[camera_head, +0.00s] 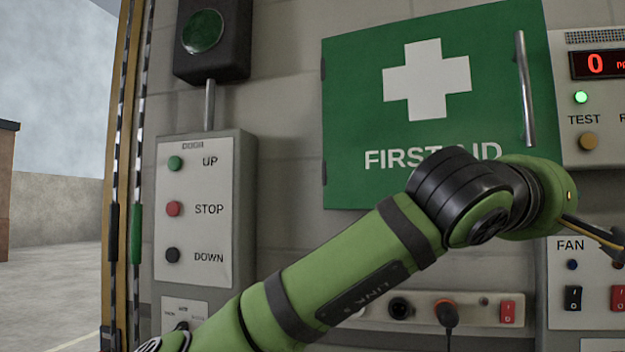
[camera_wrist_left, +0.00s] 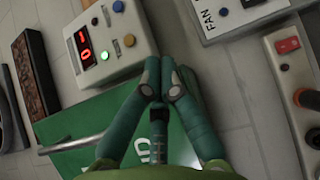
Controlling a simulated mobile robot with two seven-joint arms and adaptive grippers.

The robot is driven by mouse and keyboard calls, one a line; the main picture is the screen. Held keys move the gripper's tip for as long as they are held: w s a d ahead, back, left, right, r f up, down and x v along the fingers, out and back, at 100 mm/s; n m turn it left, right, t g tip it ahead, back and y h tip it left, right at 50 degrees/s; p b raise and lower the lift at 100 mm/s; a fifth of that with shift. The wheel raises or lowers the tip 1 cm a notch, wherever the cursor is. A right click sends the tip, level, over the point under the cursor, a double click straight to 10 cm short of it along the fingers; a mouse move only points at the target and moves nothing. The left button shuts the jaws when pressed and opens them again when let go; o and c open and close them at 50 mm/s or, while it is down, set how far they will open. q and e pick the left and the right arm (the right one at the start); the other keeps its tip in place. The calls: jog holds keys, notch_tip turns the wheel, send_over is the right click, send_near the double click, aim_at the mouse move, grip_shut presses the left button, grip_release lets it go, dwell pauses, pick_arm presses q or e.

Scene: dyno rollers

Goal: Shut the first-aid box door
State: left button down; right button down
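The first-aid box's green door (camera_head: 350,105) bears a white cross and lettering in the head view. It has hinges on its left edge and a metal bar handle (camera_head: 526,90) near its right edge. The door slants out from the wall on its right side, so it looks partly open. My left arm crosses in front of its lower right corner. In the left wrist view, my left gripper's (camera_wrist_left: 162,80) fingertips are together with nothing visible between them. The door (camera_wrist_left: 90,115) and its handle (camera_wrist_left: 70,146) lie below and left of the tips there. My right gripper is out of view.
A DOOR control box (camera_head: 193,210) with UP, STOP and DOWN buttons stands left of the door. A red-digit display panel (camera_head: 595,100) is to the right. A FAN panel (camera_head: 590,270) and a socket strip (camera_head: 480,309) with a plugged cable are below.

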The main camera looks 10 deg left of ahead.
pick_arm(q)
jog(key=w, duration=0.1)
jog(key=w+p, duration=0.1)
jog(key=w, duration=0.1)
jog(key=shift+w+r+p, duration=0.2)
jog(key=shift+r+p, duration=0.1)
jog(key=shift+w+p, duration=0.8)
jog(key=shift+w, duration=0.45)
